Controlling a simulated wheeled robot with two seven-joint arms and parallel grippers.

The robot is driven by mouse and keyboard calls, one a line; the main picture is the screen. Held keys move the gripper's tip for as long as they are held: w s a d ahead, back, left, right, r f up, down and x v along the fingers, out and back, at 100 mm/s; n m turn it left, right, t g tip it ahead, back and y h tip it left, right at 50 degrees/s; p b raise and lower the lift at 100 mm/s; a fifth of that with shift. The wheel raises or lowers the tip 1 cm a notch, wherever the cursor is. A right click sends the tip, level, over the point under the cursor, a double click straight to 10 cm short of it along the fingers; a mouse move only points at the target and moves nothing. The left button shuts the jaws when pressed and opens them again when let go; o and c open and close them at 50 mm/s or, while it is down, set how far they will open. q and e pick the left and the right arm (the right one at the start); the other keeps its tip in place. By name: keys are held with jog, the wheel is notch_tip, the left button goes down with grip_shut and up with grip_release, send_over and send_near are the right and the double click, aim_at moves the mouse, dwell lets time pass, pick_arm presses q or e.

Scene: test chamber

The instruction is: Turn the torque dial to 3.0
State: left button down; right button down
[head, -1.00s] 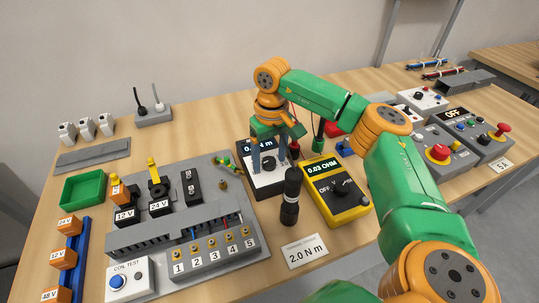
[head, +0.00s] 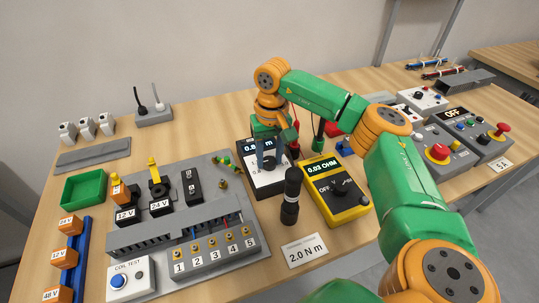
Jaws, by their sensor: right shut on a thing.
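The torque tester (head: 271,183) is a black box with a white face and a small display, at the middle of the bench in the head view. Its display is partly hidden by my arm and seems to start with 0.8. My right gripper (head: 269,158) reaches down over it, with its blue-grey fingers shut on the black dial. The fingers mostly cover the dial and its scale. A card (head: 305,251) in front reads 2.0 N m. A black cylindrical screwdriver-like tool (head: 290,200) stands upright just in front of the tester. My left gripper is out of view.
A yellow meter (head: 338,190) reading 0.03 OHM lies close to the right of the tester. A grey terminal panel (head: 225,257) with relays is to the left. Control boxes with a red button (head: 438,153) stand at the right. Bare wood lies around the card.

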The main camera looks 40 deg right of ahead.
jog(key=m, duration=0.4)
jog(key=shift+m, duration=0.3)
jog(key=m, duration=0.5)
jog(key=shift+p, duration=0.35)
jog(key=m, duration=0.9)
jog(key=shift+m+h, duration=0.3)
jog(key=m, duration=0.4)
jog(key=shift+p, duration=0.3)
jog(key=m, duration=0.5)
jog(key=shift+r, duration=0.1)
jog(key=m, duration=0.4)
jog(key=shift+a+m+p, duration=0.1)
jog(key=shift+m+p, duration=0.2)
jog(key=shift+p, duration=0.05)
jog(key=shift+w+m, duration=0.1)
jog(key=shift+m, duration=2.4)
